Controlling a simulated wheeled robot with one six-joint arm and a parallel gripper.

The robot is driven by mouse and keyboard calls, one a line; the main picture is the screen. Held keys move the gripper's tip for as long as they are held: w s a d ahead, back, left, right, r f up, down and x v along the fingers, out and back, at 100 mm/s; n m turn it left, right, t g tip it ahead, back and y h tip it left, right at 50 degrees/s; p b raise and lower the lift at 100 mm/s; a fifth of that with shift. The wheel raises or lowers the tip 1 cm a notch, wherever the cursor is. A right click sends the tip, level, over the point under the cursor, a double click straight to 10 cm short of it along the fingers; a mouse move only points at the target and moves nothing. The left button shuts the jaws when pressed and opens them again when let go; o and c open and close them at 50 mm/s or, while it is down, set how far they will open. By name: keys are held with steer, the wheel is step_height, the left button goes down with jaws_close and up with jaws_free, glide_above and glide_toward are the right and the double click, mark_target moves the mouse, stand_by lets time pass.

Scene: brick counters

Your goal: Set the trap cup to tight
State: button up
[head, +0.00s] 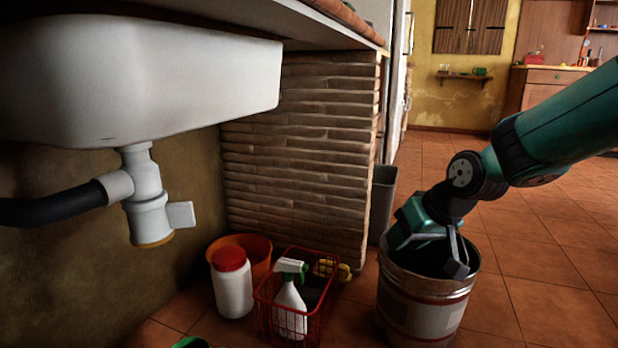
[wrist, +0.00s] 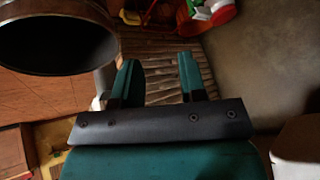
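The trap cup (head: 148,218) is a white cylinder under the sink in the head view. It hangs below the drain pipe, with a flat white tab (head: 181,215) sticking out to the right and a yellowish ring at its bottom. How tight it sits cannot be told. My gripper (head: 434,254) is well to the right of it and lower, at the mouth of a metal bin. In the wrist view my gripper (wrist: 158,80) has its two fingers wide apart with nothing between them. The trap cup is not clearly seen in the wrist view.
A white sink (head: 190,70) overhangs the trap, and a dark hose (head: 55,209) runs left. A red-capped jar (head: 232,290), orange bowl (head: 262,250) and red wire basket (head: 263,305) with a spray bottle stand on the floor. The metal bin (head: 425,315) stands below my gripper.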

steer(key=s+d+f+m+g+h+p, duration=0.1)
steer(key=s+d+m+h, duration=0.1)
steer(key=s+d, duration=0.55)
steer(key=s+d+f+m+g+h, duration=0.15)
steer(key=s+d, duration=0.25)
steer(key=s, duration=0.7)
steer(key=s+a+r+n+g+y+p, duration=0.1)
steer(key=s+a+r+n+p, duration=0.15)
steer(key=a+r+p, duration=0.45)
steer(key=s+a+r+n+g+y+p, duration=0.15)
steer(key=s+r+p, duration=0.25)
steer(key=r+p, duration=0.65)
steer(key=s+a+r+n+y+p, duration=0.1)
steer(key=s+a+r+n+p, duration=0.35)
steer(key=r, duration=0.85)
step_height(320, 180, up, 36)
steer(key=w+a+m+p, duration=0.1)
steer(key=p, duration=3.5)
steer(key=shift+a+f+p, duration=0.15)
steer(key=shift+a+p, duration=0.05)
steer(key=shift+p, duration=0.15)
